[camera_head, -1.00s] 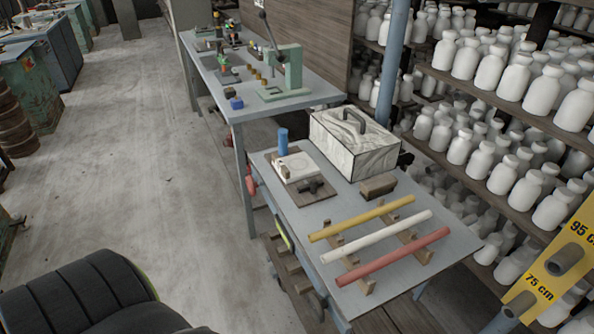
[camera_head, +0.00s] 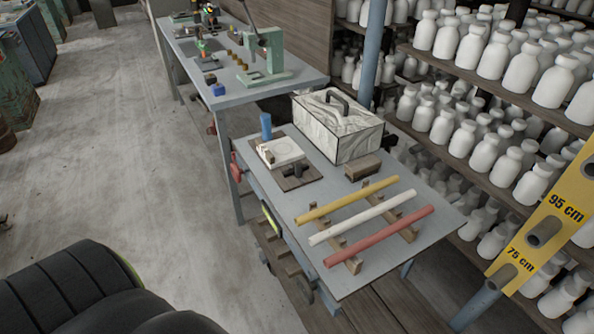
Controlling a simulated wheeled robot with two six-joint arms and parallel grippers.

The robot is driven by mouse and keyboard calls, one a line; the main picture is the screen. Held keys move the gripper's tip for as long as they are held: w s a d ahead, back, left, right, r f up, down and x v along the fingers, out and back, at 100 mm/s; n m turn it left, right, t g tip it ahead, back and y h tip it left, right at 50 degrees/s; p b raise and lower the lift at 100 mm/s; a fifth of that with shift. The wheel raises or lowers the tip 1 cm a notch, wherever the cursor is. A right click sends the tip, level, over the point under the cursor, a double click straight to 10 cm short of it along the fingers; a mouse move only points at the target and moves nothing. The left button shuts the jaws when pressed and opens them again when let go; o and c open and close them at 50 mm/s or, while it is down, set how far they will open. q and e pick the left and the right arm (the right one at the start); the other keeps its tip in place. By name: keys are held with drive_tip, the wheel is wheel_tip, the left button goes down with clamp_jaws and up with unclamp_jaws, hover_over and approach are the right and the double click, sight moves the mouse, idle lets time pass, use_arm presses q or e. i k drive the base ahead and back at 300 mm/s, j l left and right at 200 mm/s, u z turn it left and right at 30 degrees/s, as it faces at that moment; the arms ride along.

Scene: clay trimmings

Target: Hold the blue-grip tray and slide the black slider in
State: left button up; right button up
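A blue upright cylinder (camera_head: 266,126), possibly the tray's grip, stands at the back left of the near table. Beside it is a flat white block or tray (camera_head: 280,152) with a round mark on top. I cannot tell whether the two are joined. A small dark T-shaped piece (camera_head: 297,170), possibly the black slider, lies in front of the white piece on a brown board (camera_head: 290,183). It looks outside the white piece, but details are too small to be sure. Neither of my grippers is in view.
On the near table (camera_head: 357,275) are yellow (camera_head: 347,199), white (camera_head: 362,217) and red (camera_head: 380,237) rods on wooden rests, a marbled box (camera_head: 338,125) and a brown block (camera_head: 362,167). Shelves of white bottles line the right. Floor (camera_head: 130,150) at left is clear.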

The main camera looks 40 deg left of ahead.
sight(299, 168)
drive_tip(key=i+j+z, duration=0.2)
drive_tip(key=j, duration=0.75)
drive_tip(key=j+z, duration=0.2)
drive_tip(key=j, duration=0.7)
